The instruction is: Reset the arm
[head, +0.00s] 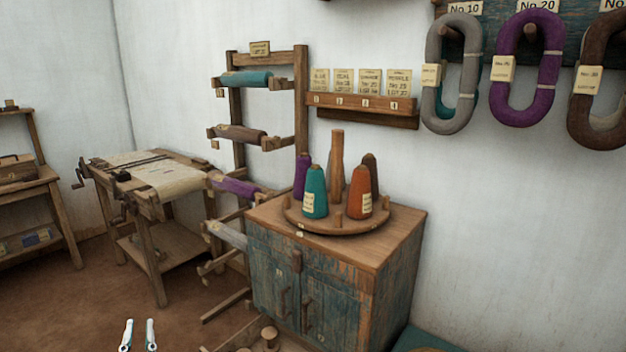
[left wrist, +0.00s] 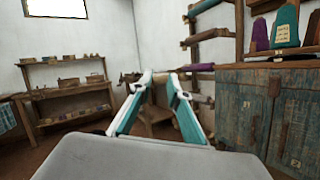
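My left gripper (head: 138,335) shows at the bottom edge of the head view, pointing up, with its two white and teal fingers apart and nothing between them. In the left wrist view the same gripper (left wrist: 160,82) reaches forward, with a gap between its fingertips. It is in free space in front of the loom table and left of the blue cabinet, touching nothing that I can see. My right gripper is in neither view.
A worn blue cabinet (head: 336,270) stands at centre right, with yarn cones on a round wooden stand (head: 335,226). A wooden rack (head: 303,120) rises behind it. A loom table (head: 140,222) stands at left. Yarn skeins hang at upper right. Brown floor (head: 60,310) is clear at front left.

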